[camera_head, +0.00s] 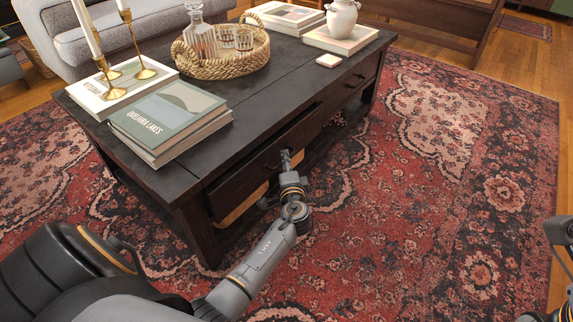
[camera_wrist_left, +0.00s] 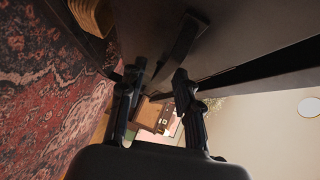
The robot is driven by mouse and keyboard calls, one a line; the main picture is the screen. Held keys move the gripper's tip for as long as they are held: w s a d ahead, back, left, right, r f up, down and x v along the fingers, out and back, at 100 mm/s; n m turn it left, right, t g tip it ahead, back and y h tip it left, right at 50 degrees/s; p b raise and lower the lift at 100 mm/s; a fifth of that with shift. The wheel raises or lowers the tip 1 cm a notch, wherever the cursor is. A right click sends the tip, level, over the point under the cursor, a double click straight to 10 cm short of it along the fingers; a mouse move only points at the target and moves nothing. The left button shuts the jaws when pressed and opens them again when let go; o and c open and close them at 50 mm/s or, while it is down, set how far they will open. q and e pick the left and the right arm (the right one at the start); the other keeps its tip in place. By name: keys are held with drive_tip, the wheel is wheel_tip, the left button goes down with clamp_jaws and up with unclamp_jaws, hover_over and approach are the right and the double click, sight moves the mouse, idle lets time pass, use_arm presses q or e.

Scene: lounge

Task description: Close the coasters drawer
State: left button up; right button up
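The coasters drawer (camera_head: 240,183) is in the near long side of the dark wooden coffee table (camera_head: 262,90). It stands partly open, with a strip of its pale wood side showing below and left of its front. In the head view my left gripper (camera_head: 288,158) is at the right part of this drawer front. In the left wrist view its two fingers (camera_wrist_left: 158,85) are apart, with a dark bar-like handle (camera_wrist_left: 186,40) just beyond them. I cannot tell whether they touch it. My right gripper (camera_head: 562,235) is only partly in view at the right edge.
A second drawer (camera_head: 350,85) sits further right in the table and looks shut. The top holds books (camera_head: 168,112), candlesticks, a woven tray (camera_head: 225,68) with a decanter and glasses, and a white vase (camera_head: 342,18). The patterned rug (camera_head: 440,170) to the right is clear.

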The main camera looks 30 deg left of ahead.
sight(275, 157)
use_arm(q)
clamp_jaws()
drive_tip(key=a, duration=0.4)
drive_tip(key=shift+w+a, duration=0.1)
drive_tip(key=shift+w, duration=0.05)
drive_tip(key=shift+r, duration=0.1)
unclamp_jaws()
drive_tip(key=shift+a, duration=0.1)
